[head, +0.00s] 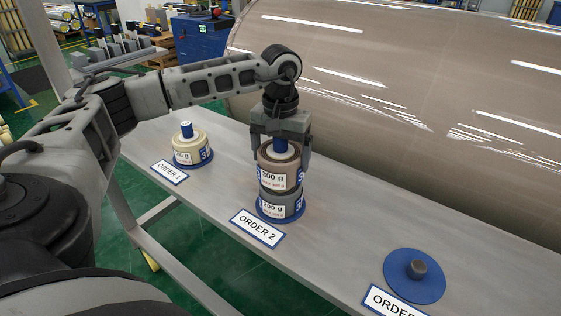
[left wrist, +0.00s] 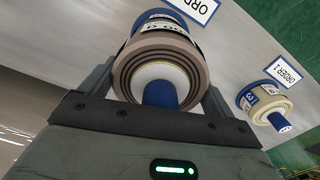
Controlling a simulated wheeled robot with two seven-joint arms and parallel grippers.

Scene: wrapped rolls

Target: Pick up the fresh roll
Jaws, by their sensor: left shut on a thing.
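My left gripper (head: 281,152) points down over the ORDER 2 stand, shut on a brown-wrapped roll (head: 280,178) with a white label reading about "300 g". That roll sits on top of a greyer roll (head: 281,206) labelled "200 g", on a round blue base (head: 262,213). A blue core end sticks up between the fingers. In the left wrist view the held roll (left wrist: 133,62) shows ringed layers around a white and blue core, with a finger on each side. I cannot tell whether the two rolls touch. My right gripper is not in view.
A cream roll (head: 188,150) stands on a blue base by the ORDER 1 sign (head: 169,172). The ORDER 2 sign (head: 257,228) lies in front of the stack. An empty blue base (head: 424,285) with a grey peg is at right. A huge brown roll (head: 420,100) runs behind the table.

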